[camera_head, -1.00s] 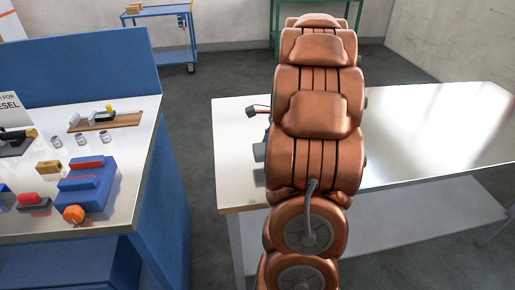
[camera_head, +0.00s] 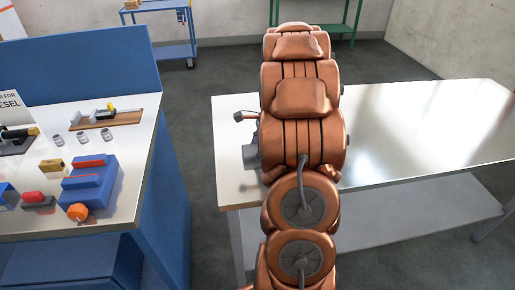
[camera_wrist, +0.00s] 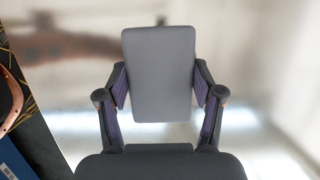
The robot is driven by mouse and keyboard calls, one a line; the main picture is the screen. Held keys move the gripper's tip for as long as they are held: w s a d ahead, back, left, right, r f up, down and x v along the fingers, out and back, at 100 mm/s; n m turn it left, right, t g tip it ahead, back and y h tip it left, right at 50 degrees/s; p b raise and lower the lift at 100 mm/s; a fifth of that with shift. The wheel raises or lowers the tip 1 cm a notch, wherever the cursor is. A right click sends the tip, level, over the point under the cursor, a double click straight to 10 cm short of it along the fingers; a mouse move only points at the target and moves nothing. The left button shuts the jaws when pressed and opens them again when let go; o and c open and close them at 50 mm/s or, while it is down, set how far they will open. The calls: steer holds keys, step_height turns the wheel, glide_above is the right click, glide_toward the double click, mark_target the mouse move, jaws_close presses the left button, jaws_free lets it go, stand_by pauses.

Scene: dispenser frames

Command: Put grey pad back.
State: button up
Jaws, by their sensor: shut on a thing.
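The grey pad (camera_wrist: 158,75) is a flat rounded rectangle between the two fingers of my gripper (camera_wrist: 159,88) in the wrist view. The fingers are shut on its left and right sides. Behind the pad in the wrist view is a blurred, shiny pale surface. In the head view my copper arm stands in front of the metal table (camera_head: 420,135) and hides the pad. Only a dark part of my wrist shows at the arm's left side, over the table's left end.
A blue workbench (camera_head: 165,190) stands at the left with a blue block (camera_head: 88,182), an orange knob (camera_head: 77,212), a red-topped block (camera_head: 36,200) and several small metal cylinders. A blue cart (camera_head: 165,8) is at the back. The metal table's visible top is clear.

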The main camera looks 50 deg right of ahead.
steer(key=shift+f, duration=0.1)
steer(key=o, duration=1.1)
